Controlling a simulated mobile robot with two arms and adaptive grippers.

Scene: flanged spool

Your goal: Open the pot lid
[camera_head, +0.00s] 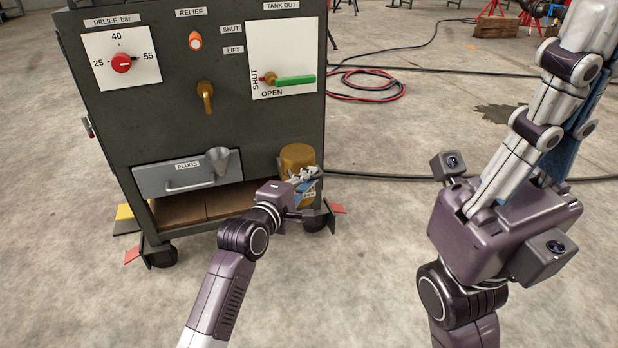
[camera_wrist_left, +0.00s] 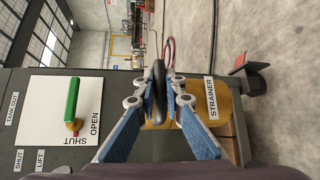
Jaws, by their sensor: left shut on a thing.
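The brass strainer pot (camera_head: 297,157) sits at the lower right corner of the dark green cabinet. Its STRAINER label and brass body (camera_wrist_left: 218,98) show in the left wrist view, which is turned sideways. My left gripper (camera_head: 306,174) is in front of the pot. In the left wrist view its blue-padded fingers (camera_wrist_left: 160,98) are shut on a dark rounded handle (camera_wrist_left: 157,85), seen nearly edge-on. The fingers hide part of the pot, and I cannot tell where the lid's seam is. My right gripper (camera_head: 565,85) is raised at the right, away from the cabinet; its finger gap is not clear.
Hoses (camera_head: 370,90) lie behind. The concrete floor right of the cabinet is mostly clear.

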